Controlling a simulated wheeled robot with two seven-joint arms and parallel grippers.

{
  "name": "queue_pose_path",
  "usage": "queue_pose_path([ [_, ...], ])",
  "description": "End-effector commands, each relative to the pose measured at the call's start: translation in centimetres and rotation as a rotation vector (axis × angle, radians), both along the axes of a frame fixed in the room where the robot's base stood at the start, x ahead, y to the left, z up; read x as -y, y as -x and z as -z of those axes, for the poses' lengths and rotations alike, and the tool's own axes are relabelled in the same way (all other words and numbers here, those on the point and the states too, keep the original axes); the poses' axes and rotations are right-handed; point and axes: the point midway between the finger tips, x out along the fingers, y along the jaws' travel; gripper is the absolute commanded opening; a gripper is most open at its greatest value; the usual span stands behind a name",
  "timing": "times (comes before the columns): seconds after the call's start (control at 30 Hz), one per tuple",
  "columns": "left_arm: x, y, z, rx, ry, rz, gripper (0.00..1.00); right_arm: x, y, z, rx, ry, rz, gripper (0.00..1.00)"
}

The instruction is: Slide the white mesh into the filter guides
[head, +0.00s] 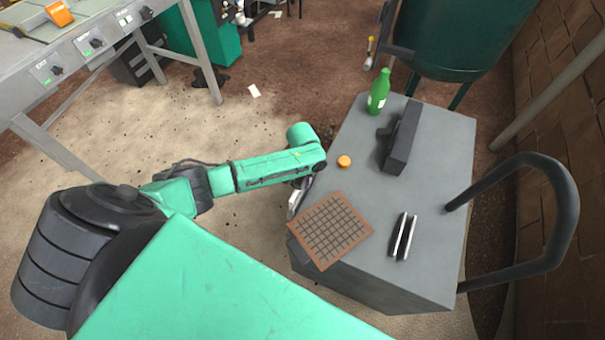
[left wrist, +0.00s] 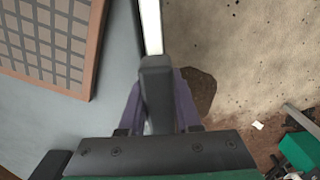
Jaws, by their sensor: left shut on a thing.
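My left gripper (head: 298,190) is at the left edge of the grey cart top, just beyond the upper left side of a brown-framed grid. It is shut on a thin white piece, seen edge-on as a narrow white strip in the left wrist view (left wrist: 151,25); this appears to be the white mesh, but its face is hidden. In the left wrist view the gripper (left wrist: 157,85) points up along the cart edge. Two short parallel dark and white rails (head: 403,237), probably the filter guides, stand on the cart right of the grid. My right gripper is not in view.
The brown-framed grid (head: 330,230) lies at the cart's near left corner and shows in the left wrist view (left wrist: 50,40). A dark block (head: 402,140), green bottle (head: 378,95) and orange cap (head: 344,161) sit farther back. The cart top (head: 445,150) is clear at right.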

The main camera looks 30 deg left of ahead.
Motion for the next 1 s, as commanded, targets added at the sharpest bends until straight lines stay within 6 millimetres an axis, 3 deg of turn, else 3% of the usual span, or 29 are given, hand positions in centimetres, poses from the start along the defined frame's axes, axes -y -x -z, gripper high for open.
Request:
queue_pose_path([
  [1.0, 0.02, 0.0, -0.05, 0.0, 0.0, 0.0, 0.0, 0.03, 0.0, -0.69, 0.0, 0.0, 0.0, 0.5],
])
